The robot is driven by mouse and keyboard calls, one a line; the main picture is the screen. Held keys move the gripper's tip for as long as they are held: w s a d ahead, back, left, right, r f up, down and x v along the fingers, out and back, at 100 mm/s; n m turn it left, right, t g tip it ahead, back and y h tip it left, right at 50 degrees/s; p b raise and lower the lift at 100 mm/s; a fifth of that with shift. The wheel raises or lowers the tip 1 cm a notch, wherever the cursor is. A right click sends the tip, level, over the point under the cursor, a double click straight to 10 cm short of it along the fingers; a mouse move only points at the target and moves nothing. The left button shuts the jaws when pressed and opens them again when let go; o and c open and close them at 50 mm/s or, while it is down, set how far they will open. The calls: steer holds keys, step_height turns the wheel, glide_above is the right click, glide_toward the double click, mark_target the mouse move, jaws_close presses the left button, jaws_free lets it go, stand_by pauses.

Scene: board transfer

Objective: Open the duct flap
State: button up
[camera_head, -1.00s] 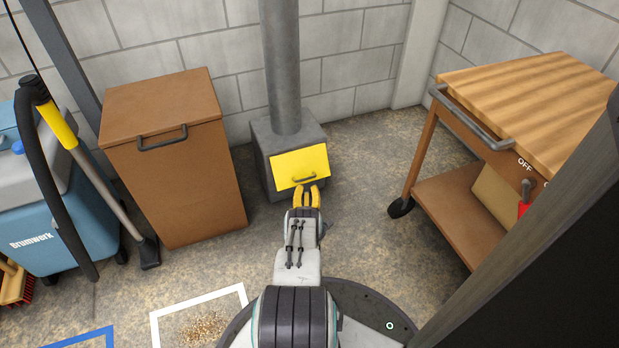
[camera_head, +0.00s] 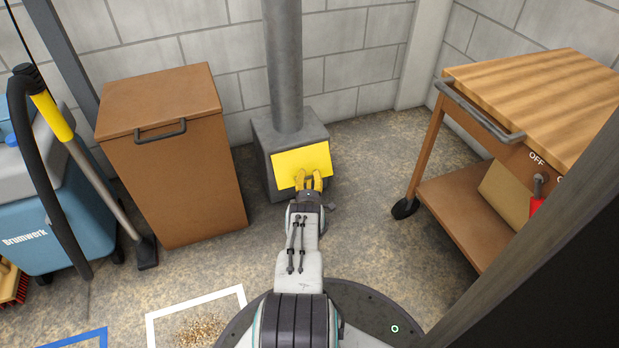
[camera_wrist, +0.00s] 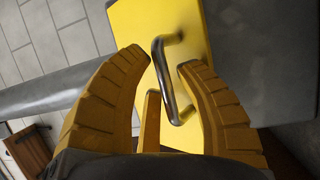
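The yellow duct flap (camera_head: 290,163) is on the front of the grey duct box and looks shut. It also fills the middle of the wrist view (camera_wrist: 203,18), with its metal bar handle (camera_wrist: 159,62) standing out from it. My gripper (camera_head: 310,176) is in front of the flap and covers the handle in the head view. In the wrist view, the yellow fingers of my gripper (camera_wrist: 163,63) are apart, one on each side of the handle. A gap shows between them; whether either finger touches the bar I cannot tell.
The grey duct box (camera_head: 262,132) with its round pipe (camera_head: 284,70) stands at the wall. A brown bin (camera_head: 178,185) is to the left, a blue cleaning machine (camera_head: 85,225) farther left. A wooden cart (camera_head: 545,95) is to the right. Floor beside the box is free.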

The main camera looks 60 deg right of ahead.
steer(key=shift+o, duration=0.2)
jaws_close()
